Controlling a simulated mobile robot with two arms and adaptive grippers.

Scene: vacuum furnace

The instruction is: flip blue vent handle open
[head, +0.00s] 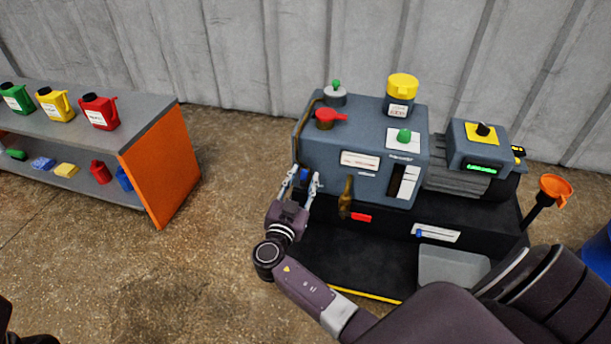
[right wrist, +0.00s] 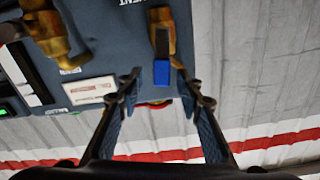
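The blue vent handle (right wrist: 152,94) sits on a brass valve (right wrist: 163,35) on the side of the grey-blue machine (head: 340,165). It also shows small in the head view (head: 304,175). My right gripper (head: 303,179) is at the machine's left end, with its fingers on either side of the blue handle. In the right wrist view the right gripper (right wrist: 160,86) is open, and the handle lies between its fingertips with gaps at both sides. Whether a finger touches the valve cannot be told. My left gripper is not in view; only a dark bit shows at the lower left corner.
A second brass valve (head: 346,197) juts from the machine's front. An orange funnel (head: 556,189) is at the right. A shelf (head: 143,134) with jugs stands left, with open floor between.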

